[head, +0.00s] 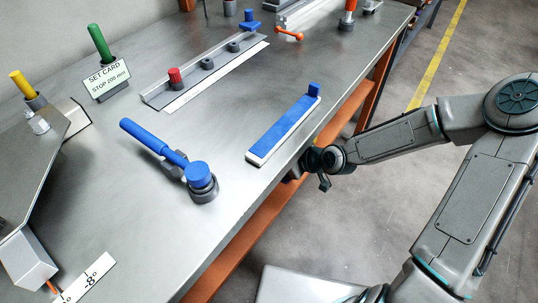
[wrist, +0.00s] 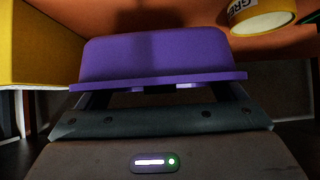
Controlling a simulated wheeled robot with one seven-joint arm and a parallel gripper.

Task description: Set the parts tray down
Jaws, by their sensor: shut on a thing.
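The parts tray appears to be the purple tray (wrist: 165,58) in the wrist view, with a raised body and a flat rim along its near side. My gripper (wrist: 165,90) is shut on this near rim, and the fingertips are mostly hidden under it. In the head view the end of my arm reaches under the table's right edge, so my gripper and the tray are hidden there. I cannot tell whether the tray touches a surface below it.
In the wrist view a yellow box (wrist: 38,50) stands close on the left, and a yellow can (wrist: 262,16) lettered "GRE" is at upper right. An orange surface (wrist: 205,20) lies behind. In the head view an orange shelf (head: 243,236) runs below the metal tabletop (head: 235,125).

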